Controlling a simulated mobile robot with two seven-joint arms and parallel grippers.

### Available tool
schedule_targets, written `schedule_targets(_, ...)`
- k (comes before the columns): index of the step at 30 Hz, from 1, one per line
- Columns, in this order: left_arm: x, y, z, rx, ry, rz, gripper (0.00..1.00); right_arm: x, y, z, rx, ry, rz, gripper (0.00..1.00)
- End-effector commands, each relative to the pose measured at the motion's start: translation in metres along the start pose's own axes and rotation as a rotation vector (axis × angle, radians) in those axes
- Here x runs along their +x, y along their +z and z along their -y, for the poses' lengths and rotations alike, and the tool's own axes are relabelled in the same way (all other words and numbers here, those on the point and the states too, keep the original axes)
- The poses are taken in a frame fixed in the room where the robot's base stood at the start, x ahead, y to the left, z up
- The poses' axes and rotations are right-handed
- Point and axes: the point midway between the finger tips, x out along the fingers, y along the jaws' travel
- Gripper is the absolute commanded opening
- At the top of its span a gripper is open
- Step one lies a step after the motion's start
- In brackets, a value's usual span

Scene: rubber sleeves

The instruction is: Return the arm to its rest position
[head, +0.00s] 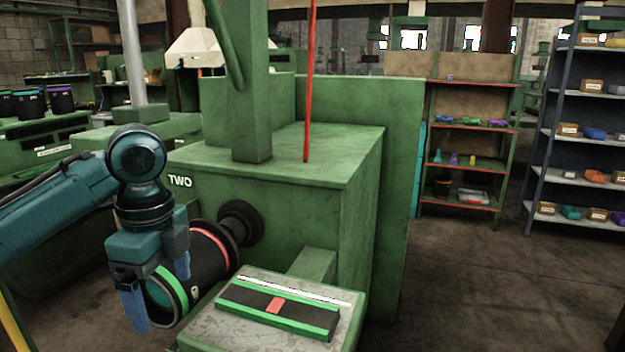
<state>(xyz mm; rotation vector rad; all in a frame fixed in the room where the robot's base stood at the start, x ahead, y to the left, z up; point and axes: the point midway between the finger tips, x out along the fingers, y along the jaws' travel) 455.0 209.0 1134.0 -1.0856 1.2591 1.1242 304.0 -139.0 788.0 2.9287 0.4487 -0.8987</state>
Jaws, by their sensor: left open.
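My left arm comes in from the left, and its gripper (161,300) points down with its two blue fingers apart. It is in front of the near end of a black rubber sleeve (208,256) with a green band and a red band. The gripper partly covers the sleeve, and I cannot tell whether the fingers touch it. The sleeve lies level, in line with a dark round spindle (241,222) on the green machine (270,200) marked TWO. My right gripper is not in view.
A pale-topped stand (222,329) beside the sleeve carries a flat black pad with green edges and a red patch. A red rod (309,80) rises from the machine. Shelves (468,165) stand at the back right. The floor (490,285) at right is clear.

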Motion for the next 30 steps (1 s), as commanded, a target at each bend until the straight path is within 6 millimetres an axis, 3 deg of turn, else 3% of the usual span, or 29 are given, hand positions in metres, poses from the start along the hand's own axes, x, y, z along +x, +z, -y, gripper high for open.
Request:
schedule_targets(1,0.001,0.020,-0.002,-0.048,0.002,0.006,0.88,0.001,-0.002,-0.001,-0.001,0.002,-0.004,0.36)
schedule_targets(7,0.002,0.087,-0.018,-0.216,0.009,0.024,0.88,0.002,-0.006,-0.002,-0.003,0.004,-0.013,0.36)
schedule_targets(17,0.091,0.074,0.008,-0.359,-0.100,-0.055,0.88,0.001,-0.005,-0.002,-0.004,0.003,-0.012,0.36)
schedule_targets(21,0.141,0.070,0.015,-0.445,-0.171,-0.099,0.88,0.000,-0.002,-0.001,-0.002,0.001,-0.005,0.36)
schedule_targets(30,0.251,0.069,0.002,-0.637,-0.372,-0.200,0.88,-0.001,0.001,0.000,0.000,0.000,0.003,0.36)
